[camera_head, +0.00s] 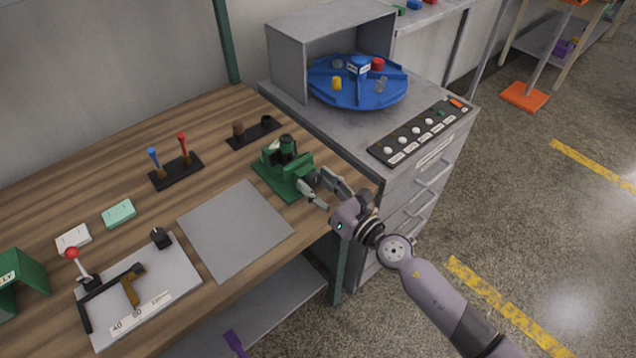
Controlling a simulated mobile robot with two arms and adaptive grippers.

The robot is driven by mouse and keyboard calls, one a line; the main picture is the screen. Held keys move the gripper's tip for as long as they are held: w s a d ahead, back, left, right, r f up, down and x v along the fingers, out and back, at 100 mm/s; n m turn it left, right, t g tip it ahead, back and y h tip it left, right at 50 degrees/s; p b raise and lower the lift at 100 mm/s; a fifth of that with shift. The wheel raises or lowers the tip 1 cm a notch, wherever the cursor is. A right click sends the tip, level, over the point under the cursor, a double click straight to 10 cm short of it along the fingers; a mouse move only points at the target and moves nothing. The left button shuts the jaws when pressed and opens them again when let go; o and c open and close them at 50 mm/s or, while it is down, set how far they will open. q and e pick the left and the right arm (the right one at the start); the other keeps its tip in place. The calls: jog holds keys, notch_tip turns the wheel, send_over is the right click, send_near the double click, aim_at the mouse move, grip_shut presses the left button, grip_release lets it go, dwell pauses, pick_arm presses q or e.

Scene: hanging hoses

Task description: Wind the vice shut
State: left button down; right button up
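The green vice (283,171) stands on the wooden bench near its right edge. A dark green round piece sits upright at its top, between or above the jaws; I cannot tell whether the jaws touch it. My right gripper (318,188) is at the vice's front right end, with its fingers spread apart. A dark grey round part at the vice's screw end lies near the fingertips, and the fingers partly hide it. I cannot tell whether they touch it. The vice's handle is not clearly visible. My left gripper is not in view.
A grey mat (235,229) lies clear beside the vice. A black rack (176,170) with blue and red tools stands behind it. A lever panel (140,290) is at front left. A grey cabinet (400,150) with a blue turntable (355,97) stands right of the bench.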

jog(key=c, duration=0.5)
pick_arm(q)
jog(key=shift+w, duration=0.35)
pick_arm(e)
jog(key=shift+c, duration=1.4)
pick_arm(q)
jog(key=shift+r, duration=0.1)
pick_arm(e)
jog(key=shift+m, duration=0.3)
